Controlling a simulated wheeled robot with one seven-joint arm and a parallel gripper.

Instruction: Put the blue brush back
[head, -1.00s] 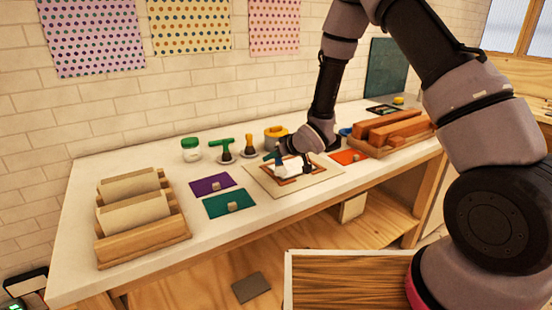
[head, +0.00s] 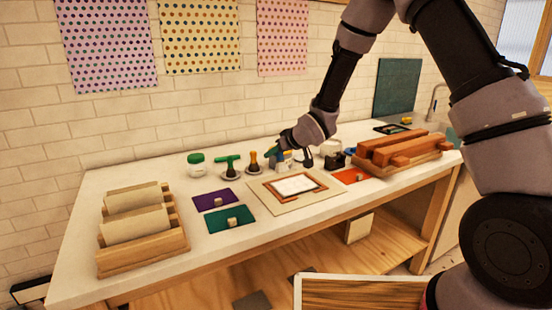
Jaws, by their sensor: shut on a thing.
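My gripper (head: 290,157) is shut on the blue brush (head: 273,153), seen small and partly hidden by the fingers. It holds the brush over the back of the white table, behind the framed print block. Beside it on the left, a green-handled tool (head: 228,165) and an orange-handled tool (head: 253,161) stand on small round rests. A yellow-orange piece (head: 298,154) shows just behind my gripper. Whether the brush touches anything below it is too small to tell.
The wooden frame with a white sheet (head: 296,186) lies in front of my gripper. Purple (head: 214,198), teal (head: 231,217) and orange (head: 352,175) cards lie around it.

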